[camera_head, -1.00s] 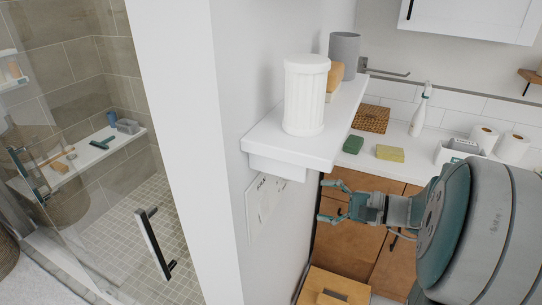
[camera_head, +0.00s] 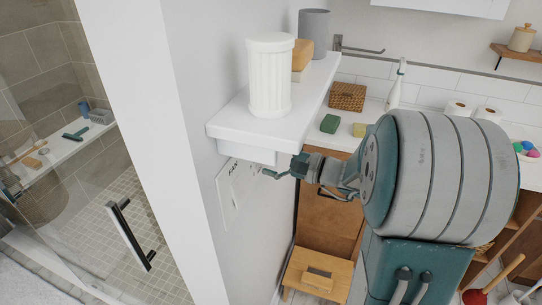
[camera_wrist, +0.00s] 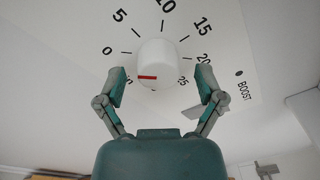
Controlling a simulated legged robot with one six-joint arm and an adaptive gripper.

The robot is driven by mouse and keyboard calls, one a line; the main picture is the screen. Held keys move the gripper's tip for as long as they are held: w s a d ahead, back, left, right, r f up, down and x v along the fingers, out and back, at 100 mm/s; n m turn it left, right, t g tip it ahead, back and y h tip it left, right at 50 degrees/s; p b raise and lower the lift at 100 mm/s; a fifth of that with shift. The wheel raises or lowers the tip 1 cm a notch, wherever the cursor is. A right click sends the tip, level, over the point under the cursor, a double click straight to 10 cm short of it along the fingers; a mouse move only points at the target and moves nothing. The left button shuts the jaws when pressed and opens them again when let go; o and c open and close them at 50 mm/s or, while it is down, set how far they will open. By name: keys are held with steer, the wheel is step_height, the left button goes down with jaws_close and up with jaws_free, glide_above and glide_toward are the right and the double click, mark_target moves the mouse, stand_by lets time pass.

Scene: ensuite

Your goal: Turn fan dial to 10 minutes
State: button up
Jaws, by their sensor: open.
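The white fan dial (camera_wrist: 158,60) is in the middle of the wrist view, with a red mark (camera_wrist: 147,77) on its face pointing left. Printed numbers from 0 to 25 curve around it on the white panel (camera_wrist: 262,55), with 10 at the top edge. My gripper (camera_wrist: 161,74) is open, one finger on each side of the dial, with gaps showing at both sides. In the head view my gripper (camera_head: 283,170) is beside the wall panel marked FAN (camera_head: 229,195), under the white shelf. The dial is hidden there.
The white shelf (camera_head: 222,131) juts out just above my gripper and holds a white ribbed container (camera_head: 270,75). A wooden stool (camera_head: 318,276) stands on the floor below. The glass shower door's handle (camera_head: 130,235) is at left.

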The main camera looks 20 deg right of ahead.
steer(key=shift+w+a, duration=0.1)
steer(key=shift+a, duration=0.55)
steer(key=c, duration=0.4)
steer(key=shift+d, duration=0.2)
steer(key=c, duration=0.7)
steer(key=shift+c, duration=0.2)
